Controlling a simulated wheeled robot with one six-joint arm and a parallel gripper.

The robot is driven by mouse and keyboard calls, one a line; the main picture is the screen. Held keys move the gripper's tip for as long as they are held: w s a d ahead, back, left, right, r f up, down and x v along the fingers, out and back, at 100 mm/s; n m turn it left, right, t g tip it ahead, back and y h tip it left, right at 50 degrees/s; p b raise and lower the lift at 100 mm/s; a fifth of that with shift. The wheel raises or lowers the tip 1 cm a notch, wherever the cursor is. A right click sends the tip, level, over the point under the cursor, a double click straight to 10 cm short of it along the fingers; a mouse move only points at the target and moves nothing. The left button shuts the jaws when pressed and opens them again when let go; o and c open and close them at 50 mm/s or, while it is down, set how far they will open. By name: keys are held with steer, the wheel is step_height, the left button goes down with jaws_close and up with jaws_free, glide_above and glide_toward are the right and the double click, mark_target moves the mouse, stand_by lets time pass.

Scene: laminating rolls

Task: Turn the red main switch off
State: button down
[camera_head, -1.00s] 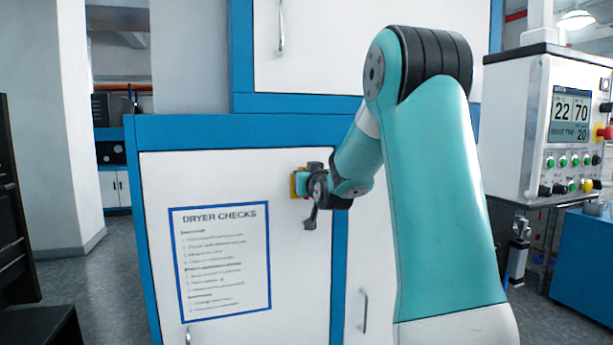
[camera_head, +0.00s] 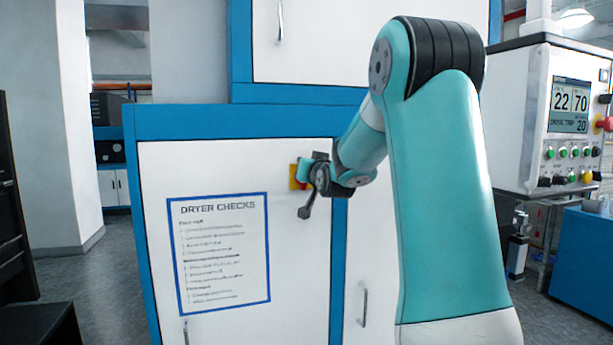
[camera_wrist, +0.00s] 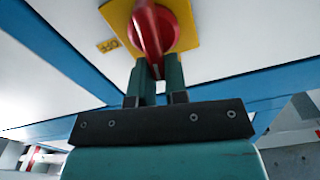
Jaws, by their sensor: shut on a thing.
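The red main switch (camera_wrist: 152,28) sits on a yellow plate (camera_wrist: 186,12) on a white cabinet door. In the wrist view its red handle runs down, slightly slanted, between my two fingers. My gripper (camera_wrist: 157,75) is shut on that handle. An "OFF" label (camera_wrist: 107,45) shows at the left edge of the plate. In the head view the yellow plate (camera_head: 293,177) is mostly hidden behind my gripper (camera_head: 303,172), and the red knob cannot be made out clearly there.
The white door with blue frame carries a "DRYER CHECKS" sheet (camera_head: 220,253) left of the switch. A control panel (camera_head: 570,115) with display and buttons stands at the right. A door handle (camera_head: 364,305) is low on the neighbouring door.

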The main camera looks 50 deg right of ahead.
steer(key=shift+s+d+f+m+b, duration=0.15)
steer(key=shift+d+f+m+b, duration=0.25)
steer(key=shift+m+b, duration=1.8)
steer(key=shift+s+d+f+m+b, duration=0.2)
steer(key=shift+f+m+b, duration=0.35)
steer(key=shift+m+b, duration=1.65)
steer(key=shift+s+d+f+m+b, duration=0.2)
steer(key=shift+f+m+b, duration=0.55)
steer(key=shift+m, duration=2.55)
steer(key=shift+r, duration=0.3)
steer(key=c, duration=1.2)
jaws_free()
steer(key=shift+w, duration=0.1)
steer(key=shift+o, duration=0.3)
steer(key=shift+d, duration=0.15)
steer(key=shift+b, duration=0.3)
